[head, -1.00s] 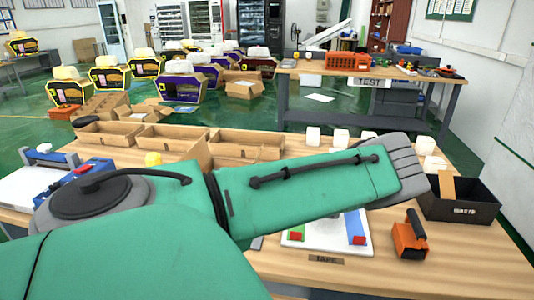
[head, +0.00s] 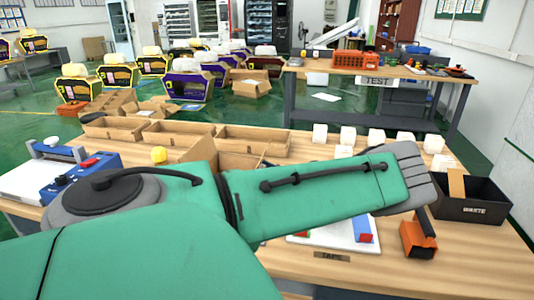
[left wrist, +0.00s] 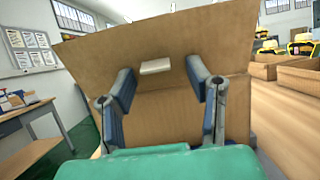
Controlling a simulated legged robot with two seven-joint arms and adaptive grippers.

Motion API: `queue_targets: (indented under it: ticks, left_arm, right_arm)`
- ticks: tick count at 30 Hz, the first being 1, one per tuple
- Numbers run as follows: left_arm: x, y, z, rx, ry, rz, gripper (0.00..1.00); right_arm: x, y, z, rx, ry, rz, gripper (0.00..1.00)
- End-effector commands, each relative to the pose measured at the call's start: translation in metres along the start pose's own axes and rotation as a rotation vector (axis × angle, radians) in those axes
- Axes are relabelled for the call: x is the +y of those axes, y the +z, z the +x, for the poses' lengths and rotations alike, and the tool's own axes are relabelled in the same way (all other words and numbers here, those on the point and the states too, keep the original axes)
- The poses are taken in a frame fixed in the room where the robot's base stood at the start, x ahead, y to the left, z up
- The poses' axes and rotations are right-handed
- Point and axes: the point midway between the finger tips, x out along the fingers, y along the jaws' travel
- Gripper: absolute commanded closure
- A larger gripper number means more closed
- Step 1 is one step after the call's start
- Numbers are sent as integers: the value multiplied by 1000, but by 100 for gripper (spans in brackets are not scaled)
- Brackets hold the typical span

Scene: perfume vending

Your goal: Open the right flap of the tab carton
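In the left wrist view a large brown cardboard panel of a carton (left wrist: 225,32) fills the middle, with an inner cardboard face (left wrist: 160,118) below it. My left gripper (left wrist: 160,76) has its two fingers spread apart in front of this cardboard. Between the fingers is a small pale block-like piece (left wrist: 156,67); I cannot tell whether it belongs to the carton. I see no cardboard pinched. In the head view, brown carton panels (head: 204,152) rise behind my green left arm, which hides much of the carton. My left gripper is hidden there, and my right gripper is not in view.
Open brown trays (head: 178,133) line the table's back edge. Several white cubes (head: 348,135), a black waste bin (head: 470,210), an orange tape dispenser (head: 417,240) and a white board with red and blue parts (head: 345,236) lie right. A blue device (head: 78,176) stands left.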

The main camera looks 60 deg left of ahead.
Motion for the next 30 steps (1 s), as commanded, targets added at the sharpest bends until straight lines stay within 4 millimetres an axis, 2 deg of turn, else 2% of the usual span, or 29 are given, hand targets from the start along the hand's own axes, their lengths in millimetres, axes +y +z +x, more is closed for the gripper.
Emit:
queue_targets:
  ticks: [7, 15, 21, 30]
  left_arm:
    - [0, 9, 4, 0, 1, -2, 55]
    - [2, 55, 24, 1, 1, -3, 55]
    - [2, 81, 36, 0, 1, 0, 55]
    - [2, 90, 40, 0, -1, 2, 55]
  right_arm:
    - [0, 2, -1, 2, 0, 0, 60]
    - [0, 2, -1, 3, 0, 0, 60]
    - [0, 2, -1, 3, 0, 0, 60]
    - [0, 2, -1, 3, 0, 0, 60]
